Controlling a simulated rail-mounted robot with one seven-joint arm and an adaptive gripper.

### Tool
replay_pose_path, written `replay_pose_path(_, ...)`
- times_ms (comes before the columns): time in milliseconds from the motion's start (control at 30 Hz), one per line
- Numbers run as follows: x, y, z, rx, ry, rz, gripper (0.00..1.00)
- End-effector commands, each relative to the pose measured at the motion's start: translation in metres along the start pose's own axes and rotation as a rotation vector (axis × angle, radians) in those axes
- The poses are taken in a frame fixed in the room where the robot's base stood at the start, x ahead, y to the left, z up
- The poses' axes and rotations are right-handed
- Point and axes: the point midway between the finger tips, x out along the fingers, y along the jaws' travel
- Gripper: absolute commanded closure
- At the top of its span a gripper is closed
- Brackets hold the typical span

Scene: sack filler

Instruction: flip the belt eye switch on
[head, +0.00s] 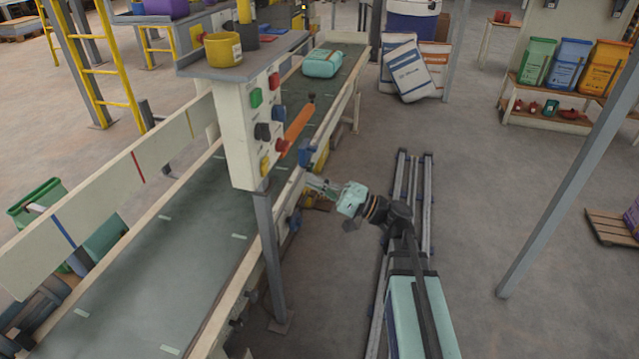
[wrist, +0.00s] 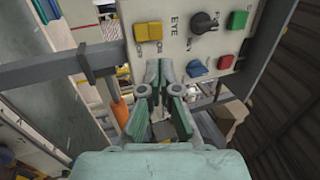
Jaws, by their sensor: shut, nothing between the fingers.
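The belt eye switch (wrist: 148,31) is a yellow rocker beside the printed word EYE on the pale control panel (wrist: 175,48). In the wrist view it is upper left of centre, with small markings beneath it. I cannot tell which way it is tipped. In the head view the yellow switch (head: 265,166) sits low on the panel box (head: 232,130). My gripper (wrist: 159,66) is shut and empty, its tips below the switch in the wrist picture and apparently apart from it. In the head view my gripper (head: 318,186) is right of and below the panel.
The panel also carries a black knob (wrist: 204,22), a green button (wrist: 237,20), a blue button (wrist: 196,68) and a red button (wrist: 226,62). An orange lever (head: 298,122) sticks out near it. The conveyor belt (head: 190,245) runs behind the panel post (head: 270,250).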

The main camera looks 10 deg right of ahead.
Motion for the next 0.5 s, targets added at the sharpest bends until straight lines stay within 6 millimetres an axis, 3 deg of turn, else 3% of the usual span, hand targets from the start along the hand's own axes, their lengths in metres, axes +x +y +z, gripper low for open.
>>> replay_pose_path(300, 0.064, -0.001, 0.000, 0.001, -0.004, 0.000, 1.00)
replay_pose_path(500, 0.092, -0.001, 0.000, 0.001, -0.002, -0.001, 1.00)
